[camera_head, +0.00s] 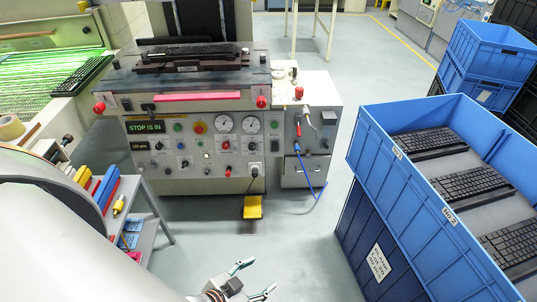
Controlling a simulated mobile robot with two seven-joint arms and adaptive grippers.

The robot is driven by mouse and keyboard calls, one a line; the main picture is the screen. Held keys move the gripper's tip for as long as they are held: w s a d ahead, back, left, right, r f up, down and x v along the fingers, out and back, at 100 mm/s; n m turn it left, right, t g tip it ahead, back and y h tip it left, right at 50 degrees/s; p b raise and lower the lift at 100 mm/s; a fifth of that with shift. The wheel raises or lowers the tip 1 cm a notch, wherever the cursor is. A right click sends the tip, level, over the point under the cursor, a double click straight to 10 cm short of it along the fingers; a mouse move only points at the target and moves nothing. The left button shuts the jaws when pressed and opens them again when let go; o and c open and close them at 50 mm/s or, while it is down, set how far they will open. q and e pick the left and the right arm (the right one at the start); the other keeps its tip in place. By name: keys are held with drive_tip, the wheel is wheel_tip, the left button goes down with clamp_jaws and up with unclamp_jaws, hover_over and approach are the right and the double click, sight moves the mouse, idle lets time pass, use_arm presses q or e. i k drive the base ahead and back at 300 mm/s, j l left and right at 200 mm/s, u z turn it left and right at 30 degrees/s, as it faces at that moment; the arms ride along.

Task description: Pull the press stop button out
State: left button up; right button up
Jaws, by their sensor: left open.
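The press (160,180) stands in the upper middle of the head view. Its front panel has a lit display (145,127) reading "STOP IS IN". To the right of the display is a red button on a yellow surround (199,128), which looks like the stop button; how far it is pressed in is too small to tell. My left gripper (258,277) is at the bottom middle, open and empty. It is well apart from the panel, low in the picture, over the floor. My right gripper is not in view.
A grey cabinet (310,178) adjoins the press, with a blue hose (306,175) hanging down. A yellow pedal (253,207) stands on the floor below. A blue crate with keyboards (375,150) fills the right side. A tool cart (160,215) is at left.

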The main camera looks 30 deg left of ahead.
sight(199, 129)
drive_tip(key=u, duration=1.45)
